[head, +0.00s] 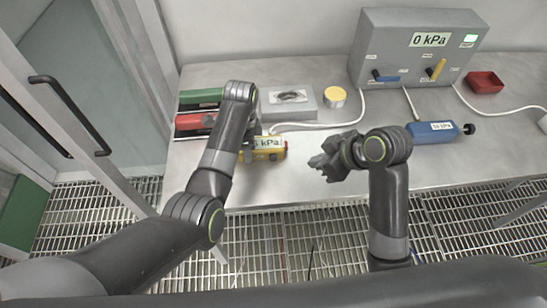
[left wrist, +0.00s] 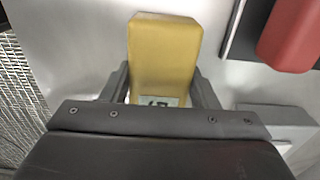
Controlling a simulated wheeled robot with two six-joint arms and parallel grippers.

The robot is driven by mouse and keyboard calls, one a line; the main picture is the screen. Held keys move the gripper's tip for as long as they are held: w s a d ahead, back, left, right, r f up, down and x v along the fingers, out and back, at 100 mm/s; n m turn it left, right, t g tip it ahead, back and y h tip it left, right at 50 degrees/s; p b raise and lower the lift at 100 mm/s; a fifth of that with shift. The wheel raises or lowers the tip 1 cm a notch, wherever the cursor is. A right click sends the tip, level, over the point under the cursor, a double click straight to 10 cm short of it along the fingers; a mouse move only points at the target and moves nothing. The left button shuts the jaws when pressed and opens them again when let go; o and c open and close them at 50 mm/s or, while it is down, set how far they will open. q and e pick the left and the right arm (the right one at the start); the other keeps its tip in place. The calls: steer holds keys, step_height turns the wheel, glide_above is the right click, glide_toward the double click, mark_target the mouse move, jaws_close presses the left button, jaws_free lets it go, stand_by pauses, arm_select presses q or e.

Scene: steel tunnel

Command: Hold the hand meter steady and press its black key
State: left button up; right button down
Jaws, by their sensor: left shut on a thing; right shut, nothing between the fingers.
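The yellow hand meter (head: 270,153) lies at the bench's front edge, with a pale kPa display on top and a red end facing right. Its plain yellow end (left wrist: 163,50) shows in the left wrist view. My left gripper (left wrist: 162,88) is shut on the meter, one finger on each side. In the head view my left arm hides part of the meter and most of that gripper. I cannot make out the black key. My right gripper (head: 319,165) is shut and empty, a short way right of the meter's red end.
A grey block (head: 303,111) and a yellow tin (head: 334,97) stand behind the meter. Green (head: 200,98) and red (head: 194,122) items lie left. A grey gauge box (head: 395,48), blue tool (head: 430,133) and red tray (head: 486,82) are right. White cables cross the bench.

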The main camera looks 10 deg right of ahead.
arm_select(q)
steer(key=shift+s+a+f, duration=0.1)
steer(key=shift+a+f, duration=0.1)
steer(key=shift+f, duration=0.1)
